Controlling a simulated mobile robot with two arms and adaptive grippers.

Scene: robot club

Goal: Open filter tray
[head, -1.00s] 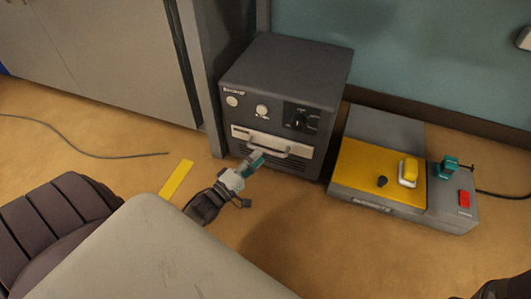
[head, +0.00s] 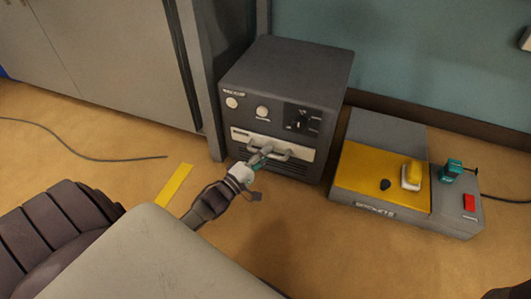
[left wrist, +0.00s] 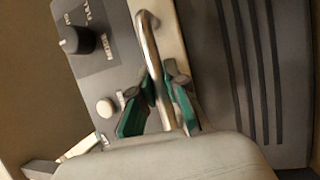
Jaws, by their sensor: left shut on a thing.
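The filter tray (head: 309,152) is a pale front panel with a bar handle, low on the front of a dark grey box-shaped unit (head: 286,72). It sits flush or nearly flush in the unit. My left gripper (head: 262,158) is at the left part of the handle (head: 285,153). In the left wrist view, the teal fingers of my left gripper (left wrist: 158,103) are on either side of the metal handle bar (left wrist: 152,50) and shut on it. The panel (left wrist: 170,25) shows behind the bar.
Above the tray are two round white knobs (head: 262,112) and a black dial (head: 302,119). A yellow and grey device (head: 375,180) with a yellow switch stands on the floor to the right. A grey cabinet (head: 120,60) is at left.

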